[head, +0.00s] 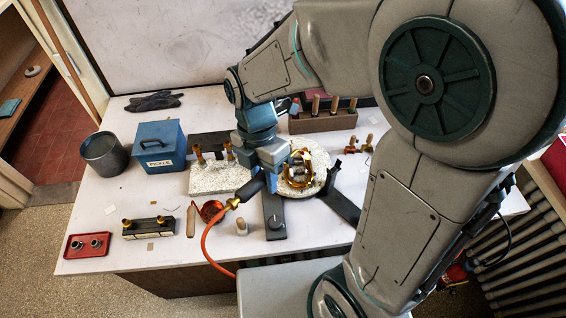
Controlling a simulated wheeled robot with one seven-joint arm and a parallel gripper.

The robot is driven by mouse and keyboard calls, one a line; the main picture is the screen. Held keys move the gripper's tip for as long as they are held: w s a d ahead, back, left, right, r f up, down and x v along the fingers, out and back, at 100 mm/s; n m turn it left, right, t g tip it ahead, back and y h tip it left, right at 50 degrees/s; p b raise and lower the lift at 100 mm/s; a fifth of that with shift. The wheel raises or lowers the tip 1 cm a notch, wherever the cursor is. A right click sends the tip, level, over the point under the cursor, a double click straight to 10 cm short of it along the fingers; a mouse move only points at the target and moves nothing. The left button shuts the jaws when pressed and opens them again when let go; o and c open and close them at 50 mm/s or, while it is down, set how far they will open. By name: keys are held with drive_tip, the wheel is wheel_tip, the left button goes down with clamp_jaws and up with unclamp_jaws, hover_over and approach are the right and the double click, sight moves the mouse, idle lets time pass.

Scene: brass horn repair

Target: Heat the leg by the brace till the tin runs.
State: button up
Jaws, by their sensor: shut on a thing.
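My gripper (272,168) is shut on a hand torch (250,188) with a black handle and a brass fitting at its lower left end. An orange hose (204,243) runs from that fitting down over the table's front edge. The curved brass horn part (299,172) stands on a pale round plate (316,163), just right of my gripper. The torch's nozzle end is hidden by my gripper and no flame can be made out. The leg, the brace and the tin are too small to tell apart.
A pale block (212,180) with brass posts lies left of my gripper. Further left are the blue PICKLE box (160,147), a grey pot (104,154) and a red tray (87,246). A wooden tool rack (325,121) stands behind. Dark flat bars (274,217) lie in front.

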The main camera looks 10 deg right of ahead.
drive_tip(key=s+a+n, duration=0.1)
drive_tip(key=n, duration=0.2)
drive_tip(key=shift+s+a+r+n+h, duration=0.4)
drive_tip(key=w+d+f+b, duration=0.1)
drive_tip(key=w+f+b, duration=0.2)
drive_tip(key=f+b, duration=0.4)
wheel_tip(320, 180, down, 6)
drive_tip(key=shift+d+r, duration=0.1)
drive_tip(key=shift+d, duration=0.3)
idle(3.2)
drive_tip(key=r+p, duration=0.2)
drive_tip(key=r, duration=0.1)
drive_tip(key=s+a+r+p, duration=0.1)
drive_tip(key=r+p, duration=0.2)
drive_tip(key=r, duration=0.1)
drive_tip(key=s+r+p, duration=0.1)
drive_tip(key=r+p, duration=0.2)
drive_tip(key=shift+s+a+r, duration=0.2)
drive_tip(key=shift+a, duration=0.05)
drive_tip(key=shift+s+a+r+b, duration=0.1)
drive_tip(key=shift+s+r+b, duration=0.3)
drive_tip(key=shift+r, duration=0.4)
drive_tip(key=shift+w, duration=0.1)
